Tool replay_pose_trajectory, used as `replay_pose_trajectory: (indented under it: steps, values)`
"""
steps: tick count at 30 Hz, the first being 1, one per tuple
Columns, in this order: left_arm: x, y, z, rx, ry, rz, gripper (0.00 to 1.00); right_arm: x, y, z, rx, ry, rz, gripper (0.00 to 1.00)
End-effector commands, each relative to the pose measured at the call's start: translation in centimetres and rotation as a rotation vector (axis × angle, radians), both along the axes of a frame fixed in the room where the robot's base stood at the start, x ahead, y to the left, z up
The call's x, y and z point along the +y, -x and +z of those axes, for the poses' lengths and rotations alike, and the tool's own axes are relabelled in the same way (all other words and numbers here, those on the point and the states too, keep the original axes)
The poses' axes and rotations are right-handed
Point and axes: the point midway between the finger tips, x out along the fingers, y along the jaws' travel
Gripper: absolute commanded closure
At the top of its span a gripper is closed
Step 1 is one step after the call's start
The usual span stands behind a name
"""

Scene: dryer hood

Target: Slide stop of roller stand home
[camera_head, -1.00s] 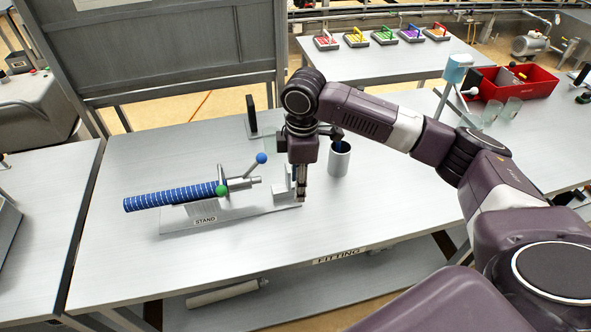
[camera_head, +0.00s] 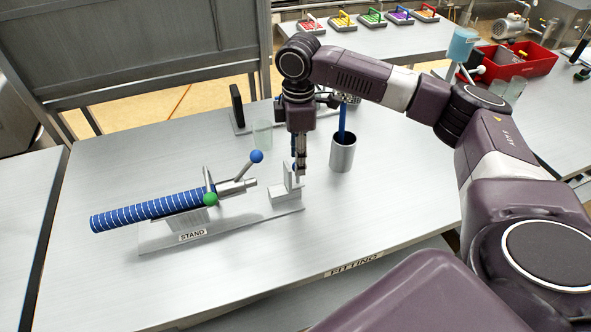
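The roller stand (camera_head: 222,229), a grey plate labelled STAND, lies on the table. A blue striped roller (camera_head: 145,211) rests on it at a slant, with a bare metal end at its right. A green knob (camera_head: 210,199) and a lever with a blue ball (camera_head: 256,156) sit near that end. The stop (camera_head: 284,190), a grey upright block, stands at the right end of the plate, apart from the roller. My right gripper (camera_head: 300,172) points down at the top of the stop. Its fingers look close together, but whether they grip the stop is unclear. My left gripper is not in view.
A grey cup (camera_head: 342,153) with a blue rod in it stands just right of my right gripper. A clear glass (camera_head: 262,133) and a black upright plate (camera_head: 237,105) stand behind the stand. The table (camera_head: 400,205) is clear at front right.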

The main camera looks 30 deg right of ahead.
Motion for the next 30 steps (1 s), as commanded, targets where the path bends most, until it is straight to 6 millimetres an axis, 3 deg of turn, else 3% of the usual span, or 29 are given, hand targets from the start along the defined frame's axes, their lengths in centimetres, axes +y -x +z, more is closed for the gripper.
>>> replay_pose_trajectory:
  steps: [3,8,20,30]
  values:
    - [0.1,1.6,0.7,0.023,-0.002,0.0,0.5,-0.1,0.1,-1.9,0.004,0.001,-0.001,0.61]
    - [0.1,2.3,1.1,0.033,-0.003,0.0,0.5,0.0,0.1,-4.1,0.003,0.001,0.0,0.61]
    - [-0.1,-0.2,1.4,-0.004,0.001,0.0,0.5,0.0,0.0,-5.4,-0.001,0.0,0.001,0.61]
    - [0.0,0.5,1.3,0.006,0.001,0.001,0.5,0.0,0.0,-5.4,-0.001,0.0,0.001,0.96]
